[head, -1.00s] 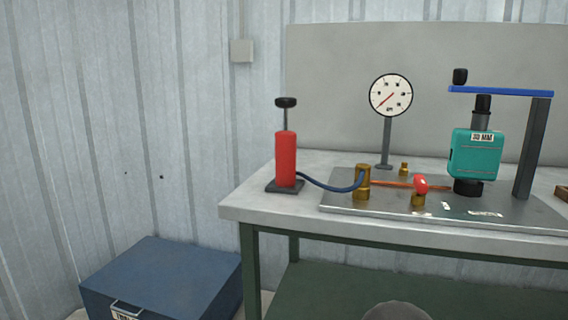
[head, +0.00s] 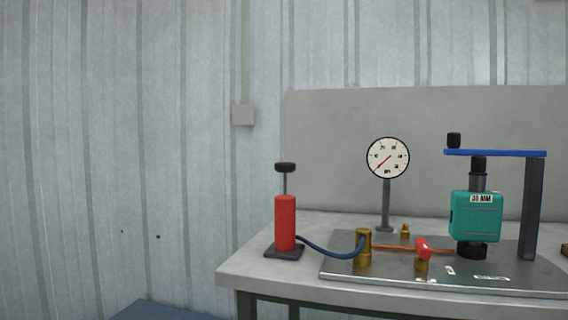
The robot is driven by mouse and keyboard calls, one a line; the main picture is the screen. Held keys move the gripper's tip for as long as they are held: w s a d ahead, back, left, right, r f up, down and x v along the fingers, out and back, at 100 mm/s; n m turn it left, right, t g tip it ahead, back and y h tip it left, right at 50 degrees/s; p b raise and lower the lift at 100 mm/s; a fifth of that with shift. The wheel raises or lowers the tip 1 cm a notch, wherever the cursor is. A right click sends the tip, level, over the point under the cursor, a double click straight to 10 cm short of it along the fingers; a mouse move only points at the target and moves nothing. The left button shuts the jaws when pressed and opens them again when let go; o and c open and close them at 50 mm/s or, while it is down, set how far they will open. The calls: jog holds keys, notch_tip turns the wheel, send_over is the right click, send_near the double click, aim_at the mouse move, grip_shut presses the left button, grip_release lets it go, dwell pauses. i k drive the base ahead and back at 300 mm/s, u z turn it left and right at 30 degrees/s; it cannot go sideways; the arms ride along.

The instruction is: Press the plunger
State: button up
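The plunger is a black knob (head: 285,167) on a thin grey rod, standing up out of a red pump cylinder (head: 285,222). The rod shows between the knob and the cylinder top, so the plunger is raised. The pump stands upright on a dark square base at the left end of the workbench (head: 250,272). A blue hose (head: 325,252) runs from the pump to a brass fitting (head: 362,248) on a metal plate. My gripper is not in view.
A round gauge (head: 388,158) stands behind the plate. A red-handled valve (head: 422,248), a teal block (head: 476,216) and a blue bar on a dark post (head: 531,208) are to the right. The space left of the pump is clear up to the wall.

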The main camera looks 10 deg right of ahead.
aim_at(285, 167)
jog(key=k, duration=0.5)
jog(key=z, duration=1)
jog(key=i, duration=0.7)
jog(key=u, duration=1.8)
